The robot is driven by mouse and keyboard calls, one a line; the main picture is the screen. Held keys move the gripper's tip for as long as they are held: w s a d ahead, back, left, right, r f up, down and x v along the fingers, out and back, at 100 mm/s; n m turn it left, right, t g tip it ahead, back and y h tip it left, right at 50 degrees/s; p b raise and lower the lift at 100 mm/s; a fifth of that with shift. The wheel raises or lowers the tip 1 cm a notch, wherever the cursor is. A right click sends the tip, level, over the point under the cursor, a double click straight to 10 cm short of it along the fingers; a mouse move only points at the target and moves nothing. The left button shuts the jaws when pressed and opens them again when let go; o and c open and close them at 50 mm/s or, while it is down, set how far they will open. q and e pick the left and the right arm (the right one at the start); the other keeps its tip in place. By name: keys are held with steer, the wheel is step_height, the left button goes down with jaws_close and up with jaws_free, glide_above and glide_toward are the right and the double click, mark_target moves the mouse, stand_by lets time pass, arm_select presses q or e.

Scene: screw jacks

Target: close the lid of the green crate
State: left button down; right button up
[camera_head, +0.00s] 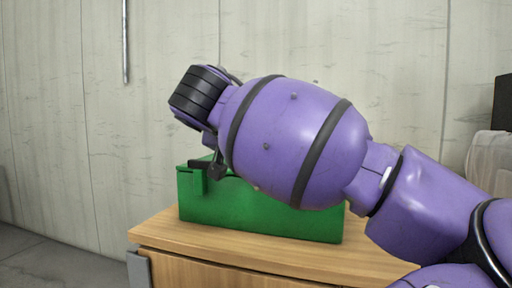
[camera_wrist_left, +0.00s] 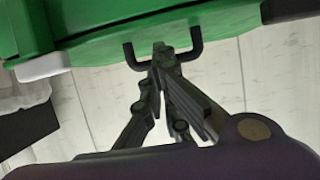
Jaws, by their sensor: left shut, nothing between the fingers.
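The green crate (camera_head: 260,215) stands on a wooden cabinet, with my purple arm across its top and right part. In the left wrist view the crate's green panels (camera_wrist_left: 150,40) fill the top, with a dark gap between them. A dark U-shaped handle (camera_wrist_left: 197,45) sticks out from the green edge. My left gripper (camera_wrist_left: 160,50) is shut and empty, its fingertips between the handle's two sides; I cannot tell if they touch it. In the head view the gripper (camera_head: 212,168) is at the crate's upper left, partly hidden. How far the lid is open is hidden. My right gripper is not in view.
The wooden cabinet top (camera_head: 160,232) has a little bare room left of and in front of the crate. A pale wall (camera_head: 50,120) stands behind. A whitish translucent container (camera_head: 488,160) and a dark object (camera_head: 503,103) are at the far right.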

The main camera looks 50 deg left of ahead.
arm_select(q)
steer(key=shift+r, duration=0.15)
step_height(320, 180, up, 5)
steer(key=s+p, duration=0.1)
steer(key=p, duration=0.2)
steer(key=s+d+f+b, duration=0.4)
steer(key=s+f+b, duration=0.1)
steer(key=s+f, duration=0.1)
steer(key=shift+s+d+f, duration=0.25)
steer(key=shift+s, duration=0.4)
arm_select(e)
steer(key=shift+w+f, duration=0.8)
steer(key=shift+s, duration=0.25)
